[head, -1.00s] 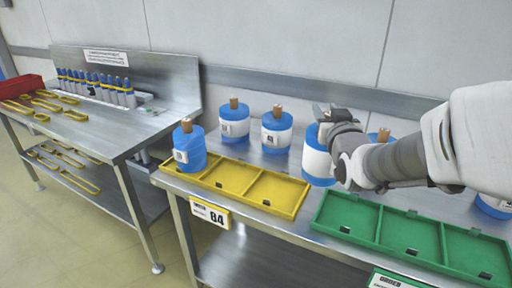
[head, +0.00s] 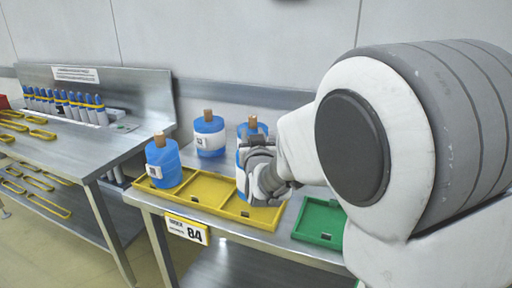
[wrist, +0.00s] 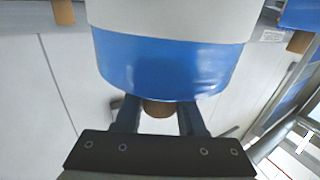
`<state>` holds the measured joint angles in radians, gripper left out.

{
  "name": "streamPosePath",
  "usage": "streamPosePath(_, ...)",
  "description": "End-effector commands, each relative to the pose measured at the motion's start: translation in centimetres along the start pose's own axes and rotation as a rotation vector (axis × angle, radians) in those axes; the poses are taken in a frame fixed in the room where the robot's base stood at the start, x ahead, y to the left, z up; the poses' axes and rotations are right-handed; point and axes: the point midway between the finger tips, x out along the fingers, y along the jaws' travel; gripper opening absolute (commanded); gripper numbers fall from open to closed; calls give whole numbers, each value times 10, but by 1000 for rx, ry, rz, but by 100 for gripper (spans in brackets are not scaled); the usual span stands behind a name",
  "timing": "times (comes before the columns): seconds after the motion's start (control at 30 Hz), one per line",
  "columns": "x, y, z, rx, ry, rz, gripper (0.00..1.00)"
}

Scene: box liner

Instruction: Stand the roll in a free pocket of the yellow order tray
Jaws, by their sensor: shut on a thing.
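My gripper (head: 262,170) is shut on the core of a blue-and-white roll (head: 242,184). The wrist view shows this roll (wrist: 165,65) large, its brown core between my fingers (wrist: 158,118). In the head view the roll is partly hidden by my gripper and appears upright over the right pocket of the yellow order tray (head: 208,203). I cannot tell whether it touches the tray. Another roll (head: 163,164) stands in the tray's left pocket. The middle pocket is empty.
One roll (head: 209,137) stands behind the tray; another (head: 252,130) is partly hidden behind the held roll. A green tray (head: 318,220) lies to the right, mostly covered by my arm. A side bench (head: 110,140) at left carries blue-topped bottles and yellow loops.

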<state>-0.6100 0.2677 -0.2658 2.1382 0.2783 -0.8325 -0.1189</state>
Motion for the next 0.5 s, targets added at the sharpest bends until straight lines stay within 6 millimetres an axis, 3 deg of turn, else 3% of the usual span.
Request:
streamPosePath(0.3, 0, 1, 37, 0, 3, 1, 0)
streamPosePath(0.5, 0, 1, 36, 1, 6, 1, 0)
